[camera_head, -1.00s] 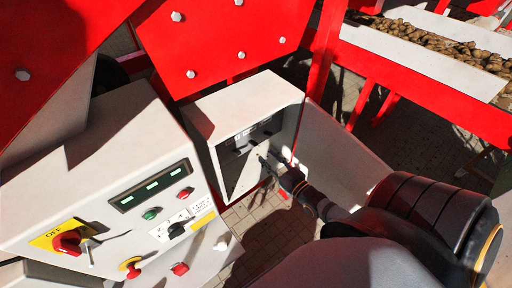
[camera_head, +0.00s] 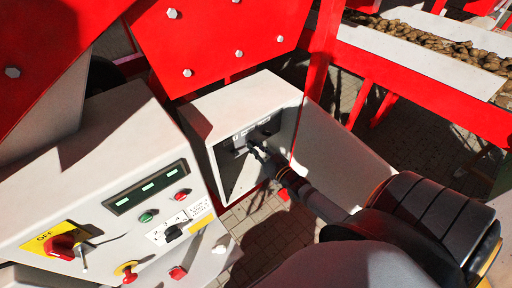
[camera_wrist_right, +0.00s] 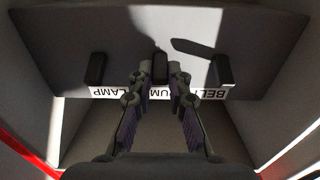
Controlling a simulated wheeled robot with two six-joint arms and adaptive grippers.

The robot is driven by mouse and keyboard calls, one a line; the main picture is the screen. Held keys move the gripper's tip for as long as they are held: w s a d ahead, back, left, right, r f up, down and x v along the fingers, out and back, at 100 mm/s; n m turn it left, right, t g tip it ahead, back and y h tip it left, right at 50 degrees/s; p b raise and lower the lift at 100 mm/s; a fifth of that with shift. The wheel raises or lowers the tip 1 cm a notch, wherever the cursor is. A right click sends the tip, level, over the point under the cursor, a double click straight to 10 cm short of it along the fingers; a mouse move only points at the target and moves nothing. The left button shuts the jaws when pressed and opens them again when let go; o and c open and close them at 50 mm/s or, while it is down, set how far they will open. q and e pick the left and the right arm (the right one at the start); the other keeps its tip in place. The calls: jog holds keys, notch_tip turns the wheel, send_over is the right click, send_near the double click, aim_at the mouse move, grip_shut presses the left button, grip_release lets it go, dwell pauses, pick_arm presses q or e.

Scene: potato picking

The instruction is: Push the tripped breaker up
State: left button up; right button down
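A grey breaker box (camera_head: 238,98) stands open in the head view. My right gripper (camera_head: 254,146) reaches into it from the lower right, its tips at the dark breakers on the back panel. In the right wrist view, three dark breaker levers show: a left one (camera_wrist_right: 95,69), a middle one (camera_wrist_right: 160,64) and a right one (camera_wrist_right: 223,71). My right gripper (camera_wrist_right: 161,84) has its fingertips apart, one on each side of the middle lever. I cannot tell whether they touch it, nor which breaker is tripped. My left gripper is not in view.
A grey control panel (camera_head: 100,160) with a red rotary switch (camera_head: 62,245), buttons and a display stands left of the box. The box's side walls (camera_wrist_right: 285,120) close in around my right gripper. Red machine frames and a potato conveyor (camera_head: 420,45) lie behind.

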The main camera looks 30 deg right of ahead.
jog(key=shift+r+g+p, duration=0.5)
jog(key=shift+r+p, duration=0.1)
jog(key=shift+p, duration=0.6)
jog(key=shift+w+f+g, duration=0.15)
jog(key=shift+f+g, duration=0.1)
jog(key=shift+g, duration=0.15)
jog(key=c, duration=1.3)
grip_release()
jog(key=s, duration=0.4)
jog(key=s+r, duration=0.1)
jog(key=s, duration=0.3)
jog(key=s+d, duration=0.1)
jog(key=s, duration=0.3)
jog(key=shift+r, duration=0.4)
